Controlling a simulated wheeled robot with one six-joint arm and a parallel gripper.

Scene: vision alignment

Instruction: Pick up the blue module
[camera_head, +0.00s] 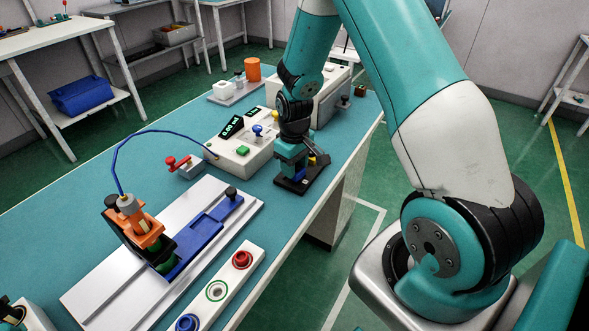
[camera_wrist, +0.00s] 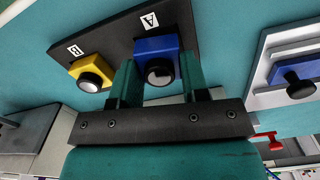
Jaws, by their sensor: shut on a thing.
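The blue module (camera_wrist: 155,48) has a round black-and-silver knob and sits at the mark A on a dark plate (camera_wrist: 110,38). My gripper (camera_wrist: 160,75) has its two teal fingers on either side of the module and is shut on it. In the head view my gripper (camera_head: 293,163) points down over the dark plate (camera_head: 298,184) near the table's right edge; the fingers and arm largely hide the blue module there. A yellow module (camera_wrist: 90,72) with a similar knob sits beside it at the mark B. I see no clear gap between blue module and plate.
A white instrument box (camera_head: 235,150) with displays stands left of my gripper. A silver fixture (camera_head: 110,265) with a blue slide (camera_head: 205,230) and an orange tool (camera_head: 140,225) lies nearer. A white button panel (camera_head: 230,275) lies along the front edge. A pale box (camera_head: 325,100) stands behind.

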